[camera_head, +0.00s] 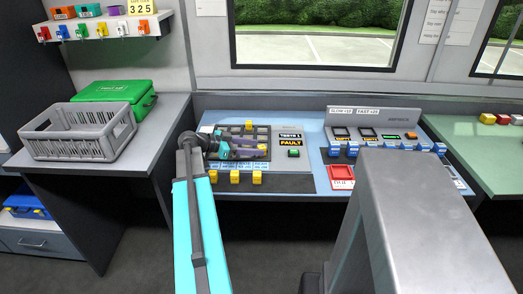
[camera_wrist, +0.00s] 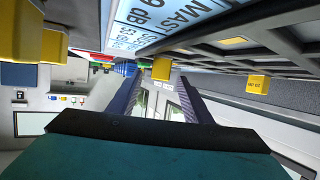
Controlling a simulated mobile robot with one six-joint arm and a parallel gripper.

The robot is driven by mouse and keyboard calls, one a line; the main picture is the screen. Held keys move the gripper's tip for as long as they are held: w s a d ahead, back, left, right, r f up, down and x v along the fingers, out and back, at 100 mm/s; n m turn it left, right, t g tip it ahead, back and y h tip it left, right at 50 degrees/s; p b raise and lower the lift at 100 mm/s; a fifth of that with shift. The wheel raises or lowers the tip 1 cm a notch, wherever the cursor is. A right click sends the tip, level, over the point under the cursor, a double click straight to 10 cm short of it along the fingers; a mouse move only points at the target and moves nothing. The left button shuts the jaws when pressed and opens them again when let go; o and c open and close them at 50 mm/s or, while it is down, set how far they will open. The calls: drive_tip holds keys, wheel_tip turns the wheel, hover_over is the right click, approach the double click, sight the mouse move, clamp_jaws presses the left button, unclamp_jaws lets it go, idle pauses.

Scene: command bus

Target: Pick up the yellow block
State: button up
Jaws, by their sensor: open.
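My gripper (camera_head: 258,149) is open, low over the grey slotted part of the console, pointing right. In the wrist view its two dark purple fingers (camera_wrist: 160,80) stand apart. A yellow block (camera_wrist: 161,68) shows in the gap between the fingertips, beyond them; I cannot tell whether it touches a finger. Another yellow block (camera_wrist: 257,85) marked 20 dB sits to the right on the slotted rack. In the head view, yellow blocks stand at the rack's back (camera_head: 248,125) and along its front (camera_head: 235,177). Which one the task means is not clear.
Blue-fronted switches (camera_head: 369,150) line the console's right part. A grey crate (camera_head: 72,145) and a green case (camera_head: 112,90) stand on the left counter.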

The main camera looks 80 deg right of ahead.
drive_tip(key=shift+x, duration=1)
drive_tip(key=c, duration=1.1)
drive_tip(key=shift+c, duration=0.2)
drive_tip(key=shift+r, duration=0.15)
clamp_jaws()
wheel_tip(320, 180, up, 10)
drive_tip(key=b, duration=0.1)
